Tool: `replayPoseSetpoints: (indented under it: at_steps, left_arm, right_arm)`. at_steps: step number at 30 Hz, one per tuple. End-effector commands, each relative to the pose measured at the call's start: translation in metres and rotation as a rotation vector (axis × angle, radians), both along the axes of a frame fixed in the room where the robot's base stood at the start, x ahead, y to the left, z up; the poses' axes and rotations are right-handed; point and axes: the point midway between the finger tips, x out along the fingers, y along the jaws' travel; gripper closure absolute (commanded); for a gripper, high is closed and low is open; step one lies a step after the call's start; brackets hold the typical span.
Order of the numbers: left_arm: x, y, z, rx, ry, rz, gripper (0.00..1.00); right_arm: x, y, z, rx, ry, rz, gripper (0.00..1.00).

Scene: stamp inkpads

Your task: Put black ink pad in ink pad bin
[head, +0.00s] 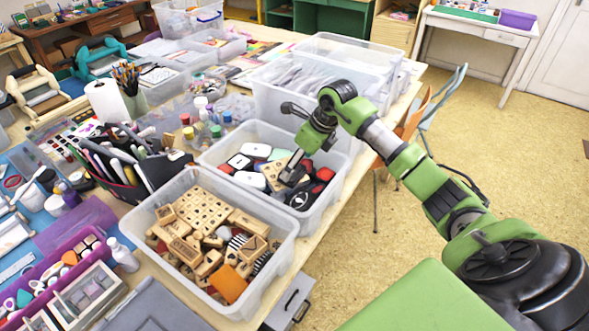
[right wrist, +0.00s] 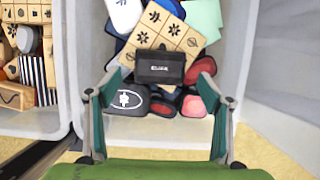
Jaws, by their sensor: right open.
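A black ink pad (right wrist: 159,67) with a small pale label lies in the clear ink pad bin (head: 325,204), partly over a wooden block with printed symbols (right wrist: 172,32). In the head view my right gripper (head: 294,168) reaches down into this bin and hides most of the black pad. The right wrist view shows its green fingers open (right wrist: 161,74), one on each side of the black pad, with visible gaps. White, red, blue and dark pads lie around and under it. My left gripper is not in view.
A clear bin of wooden stamps (head: 283,225) stands just in front of the ink pad bin. Larger clear bins (head: 272,100) stand behind it. A black caddy of pens (head: 140,190) is at left. Floor (head: 520,140) is open at right.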

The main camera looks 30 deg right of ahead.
Motion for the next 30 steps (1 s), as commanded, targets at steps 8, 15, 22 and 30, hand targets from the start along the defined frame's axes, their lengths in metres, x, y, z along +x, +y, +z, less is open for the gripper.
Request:
replayPoseSetpoints:
  at_steps: [8, 15, 22, 30]
  left_arm:
    - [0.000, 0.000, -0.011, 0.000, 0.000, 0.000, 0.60]
    - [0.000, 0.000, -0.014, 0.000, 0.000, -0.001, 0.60]
    - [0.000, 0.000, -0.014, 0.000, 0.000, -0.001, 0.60]
    - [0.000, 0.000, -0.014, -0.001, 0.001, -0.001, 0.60]
  right_arm:
    - [-0.020, -0.010, 0.055, -0.003, -0.004, 0.000, 0.27]
    - [-0.029, -0.012, 0.078, 0.000, -0.001, 0.000, 0.27]
    - [-0.030, -0.013, 0.080, 0.001, 0.000, 0.000, 0.27]
    - [-0.030, -0.013, 0.080, 0.000, 0.000, 0.000, 0.27]
